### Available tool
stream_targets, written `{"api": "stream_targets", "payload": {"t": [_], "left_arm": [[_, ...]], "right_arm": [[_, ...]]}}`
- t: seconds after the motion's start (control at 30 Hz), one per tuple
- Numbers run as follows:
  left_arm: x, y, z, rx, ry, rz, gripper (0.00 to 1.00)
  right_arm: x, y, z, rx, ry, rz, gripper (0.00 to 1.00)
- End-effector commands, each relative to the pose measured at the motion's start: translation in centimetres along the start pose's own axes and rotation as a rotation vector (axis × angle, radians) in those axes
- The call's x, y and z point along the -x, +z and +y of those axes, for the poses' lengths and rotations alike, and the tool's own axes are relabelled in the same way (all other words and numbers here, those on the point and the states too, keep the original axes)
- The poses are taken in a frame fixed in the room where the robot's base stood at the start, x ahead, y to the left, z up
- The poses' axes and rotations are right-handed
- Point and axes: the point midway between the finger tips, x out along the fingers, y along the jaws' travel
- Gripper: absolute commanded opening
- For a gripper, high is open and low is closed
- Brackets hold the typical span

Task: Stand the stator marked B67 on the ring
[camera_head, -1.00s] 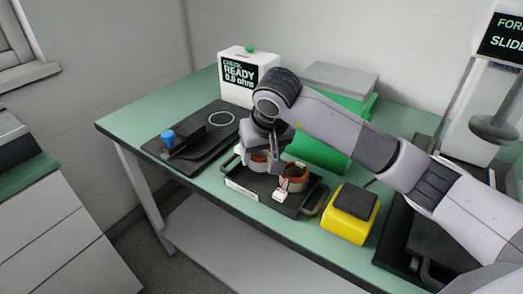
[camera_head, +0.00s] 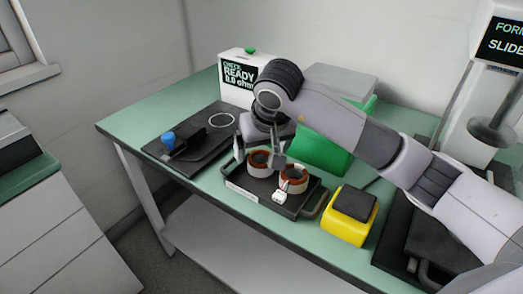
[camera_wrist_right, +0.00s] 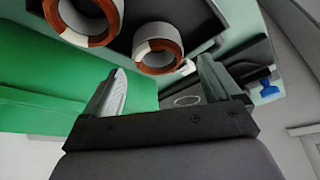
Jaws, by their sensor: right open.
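Two stators with copper-coloured windings and grey bodies stand in a black tray (camera_head: 240,190). The left stator (camera_head: 260,163) is under my right gripper (camera_head: 259,161); the right stator (camera_head: 293,180) has a white tag (camera_head: 279,196) at its front. I cannot read any marking. My right gripper is open and empty, its fingers apart around the left stator's place in the head view. In the right wrist view one stator (camera_wrist_right: 158,48) lies beyond the fingertips, the other (camera_wrist_right: 85,20) to the left. The pale ring (camera_head: 222,120) lies on a black plate (camera_head: 205,140). My left gripper is not in view.
A blue knob (camera_head: 168,138) stands on the plate's left. A white tester (camera_head: 235,92) reading READY stands behind. A green box (camera_head: 322,150) is behind the tray, and a yellow block (camera_head: 348,218) to its right. Nothing stands on the ring.

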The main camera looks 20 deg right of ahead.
Motion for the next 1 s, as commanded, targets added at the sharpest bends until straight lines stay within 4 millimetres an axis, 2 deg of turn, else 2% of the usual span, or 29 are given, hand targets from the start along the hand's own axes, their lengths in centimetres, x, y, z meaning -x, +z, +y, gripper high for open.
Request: {"api": "stream_targets", "payload": {"t": [0.03, 0.2, 0.4, 0.6, 1.0], "left_arm": [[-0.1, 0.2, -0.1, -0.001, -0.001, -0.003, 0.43], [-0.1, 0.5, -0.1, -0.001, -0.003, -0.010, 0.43], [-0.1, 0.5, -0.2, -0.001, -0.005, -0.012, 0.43], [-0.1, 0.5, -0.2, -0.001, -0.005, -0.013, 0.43], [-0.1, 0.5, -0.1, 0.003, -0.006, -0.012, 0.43]], "right_arm": [[1.4, -0.2, 0.1, 0.001, 0.003, 0.008, 0.91], [5.4, -0.1, 0.1, 0.000, 0.003, 0.008, 0.91], [8.8, -0.1, 0.1, 0.000, 0.002, 0.005, 0.91], [10.2, 0.0, 0.1, 0.000, 0.002, 0.001, 0.91], [10.3, 0.1, 0.1, -0.001, 0.002, 0.000, 0.91]]}}
